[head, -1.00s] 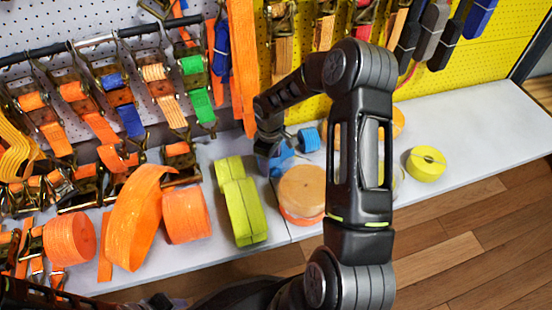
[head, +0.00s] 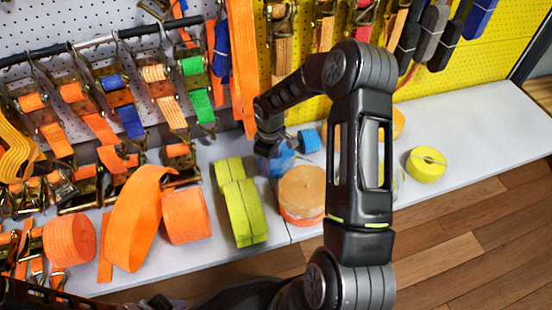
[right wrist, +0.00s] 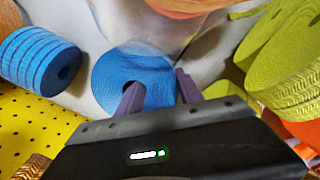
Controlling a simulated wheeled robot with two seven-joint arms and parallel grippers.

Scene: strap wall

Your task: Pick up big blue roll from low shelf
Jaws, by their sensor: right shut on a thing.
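The big blue roll (head: 284,162) stands on the low shelf (head: 470,122), partly hidden behind my right gripper (head: 268,148). In the right wrist view the big blue roll (right wrist: 118,72) shows its flat wound face. My right gripper (right wrist: 160,90) is shut on its wall, with one finger at the centre hole and the other at the outer edge. I cannot tell whether the roll is clear of the shelf. My left gripper is not in view.
A small blue roll (head: 309,140) is close behind. A tan roll (head: 301,184) on an orange one and yellow-green rolls (head: 243,210) stand near the gripper. Orange rolls (head: 186,215) fill the left. A yellow roll (head: 426,164) is at right, with free shelf beyond.

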